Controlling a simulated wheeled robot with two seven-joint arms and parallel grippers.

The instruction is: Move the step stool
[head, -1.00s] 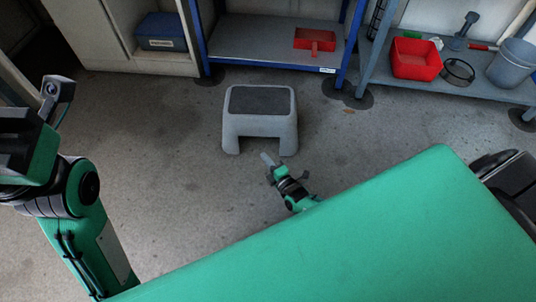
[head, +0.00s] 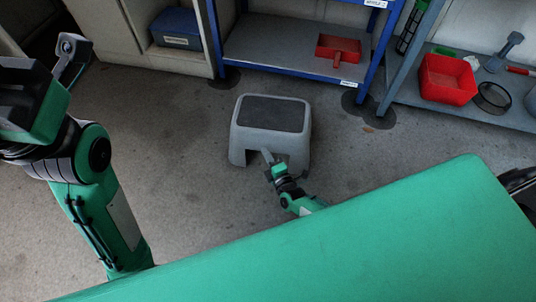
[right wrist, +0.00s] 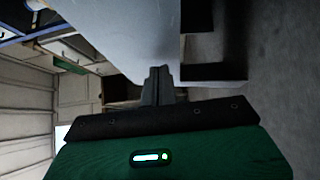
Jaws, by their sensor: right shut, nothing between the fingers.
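The grey step stool (head: 272,114) with a dark top pad stands upright on the floor, right of the middle of the head view's left half. My right gripper (head: 267,157) is shut and empty at the stool's near side, in front of its leg opening. I cannot tell whether it touches. In the right wrist view the shut fingers (right wrist: 157,84) point at a large pale surface, which looks like the stool (right wrist: 125,35) close up. My left gripper (head: 72,50) is raised at the left of the head view, away from the stool; its jaw opening is unclear.
A blue-framed shelf (head: 285,45) with a red dustpan (head: 338,48) stands behind the stool. A grey-blue shelf with a red bin (head: 447,80) is at the right. A cabinet holds a blue box (head: 176,28). Floor (head: 190,140) is clear left of the stool.

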